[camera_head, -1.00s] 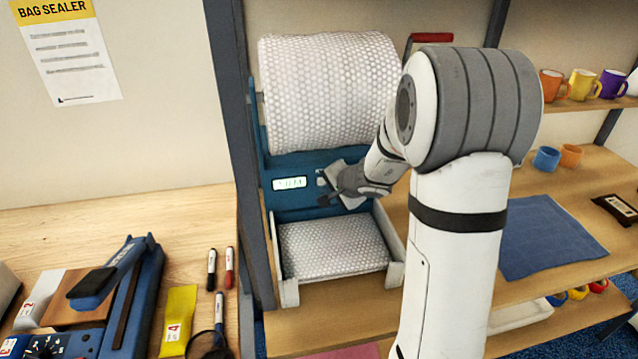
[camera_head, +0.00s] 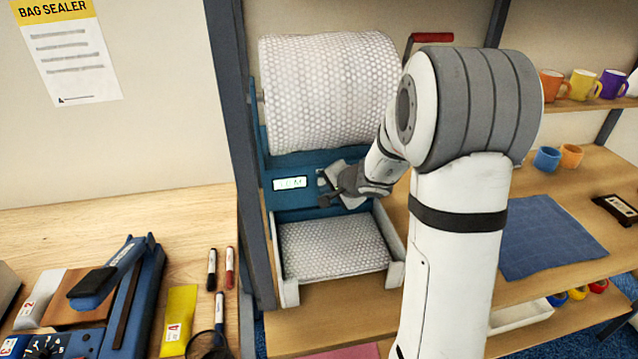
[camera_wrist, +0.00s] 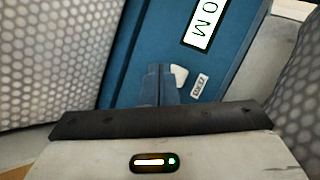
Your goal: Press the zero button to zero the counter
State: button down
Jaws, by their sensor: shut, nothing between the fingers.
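The counter's lit display (camera_head: 290,183) sits on the blue panel (camera_head: 300,208) of the bubble-wrap dispenser; its digits are too blurred to read in the head view. In the wrist view the display (camera_wrist: 207,20) is cut off, with "0 M" showing. The pale zero button (camera_wrist: 179,75) is beside a small "ZERO" label (camera_wrist: 199,86). My gripper (camera_head: 326,199) is shut and empty, in front of the panel to the right of the display. In the wrist view its fingertips (camera_wrist: 160,72) are right beside the button and partly cover it; contact cannot be told.
A large bubble-wrap roll (camera_head: 330,90) hangs above the panel, with a sheet of wrap (camera_head: 333,248) in the tray below. A red-handled crank (camera_head: 432,38) is at upper right. A blue cloth (camera_head: 550,235) lies at right.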

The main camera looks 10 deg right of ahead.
dwell(0.4)
jog(key=shift+w, duration=0.4)
jog(key=shift+w+b, duration=0.35)
jog(key=shift+w, duration=0.1)
dwell(0.6)
dwell(0.3)
jog(key=shift+s+b, duration=0.65)
jog(key=shift+s, duration=0.2)
jog(key=s+b, duration=0.2)
jog(key=s, duration=0.3)
